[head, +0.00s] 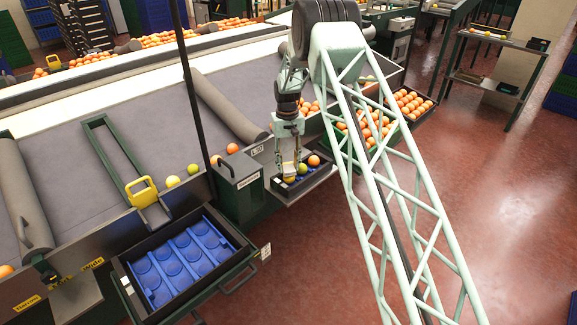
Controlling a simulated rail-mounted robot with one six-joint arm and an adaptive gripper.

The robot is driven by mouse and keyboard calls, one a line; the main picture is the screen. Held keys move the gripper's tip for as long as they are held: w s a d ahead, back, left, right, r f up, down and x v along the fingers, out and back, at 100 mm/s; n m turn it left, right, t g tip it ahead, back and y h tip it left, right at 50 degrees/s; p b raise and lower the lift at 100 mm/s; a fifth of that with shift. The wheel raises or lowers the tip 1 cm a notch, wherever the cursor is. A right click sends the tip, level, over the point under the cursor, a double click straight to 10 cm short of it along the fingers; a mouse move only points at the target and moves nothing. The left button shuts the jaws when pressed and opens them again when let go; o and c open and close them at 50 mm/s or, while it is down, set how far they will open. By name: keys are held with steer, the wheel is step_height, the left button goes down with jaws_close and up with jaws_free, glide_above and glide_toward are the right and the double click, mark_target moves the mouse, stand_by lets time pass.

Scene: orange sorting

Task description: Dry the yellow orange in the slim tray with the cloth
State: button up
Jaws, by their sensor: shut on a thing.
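My gripper (288,160) points down over the slim tray (308,183), a dark narrow tray at the side of the conveyor. It is shut on a small pale cloth (288,168). The yellow orange (289,179) lies at the tray's left end, right under the cloth. The cloth seems to touch its top, but the view is too small to be sure. A yellow-green fruit (303,169) and an orange one (314,160) lie beside it in the same tray. The fingers and cloth hide part of the tray's left end.
A blue-lined tray (180,262) stands at the front left. A yellow-handled gate (141,192) and loose fruits (193,169) are on the conveyor. A dark green box (236,185) stands left of the slim tray. Crates of oranges (410,103) lie behind my arm.

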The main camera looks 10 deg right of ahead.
mark_target(290, 171)
steer(key=shift+s, duration=0.1)
steer(key=shift+s, duration=1.5)
steer(key=shift+f, duration=0.1)
steer(key=shift+w, duration=0.2)
steer(key=shift+w, duration=1.4)
steer(key=shift+s, duration=0.15)
steer(key=shift+s, duration=1.4)
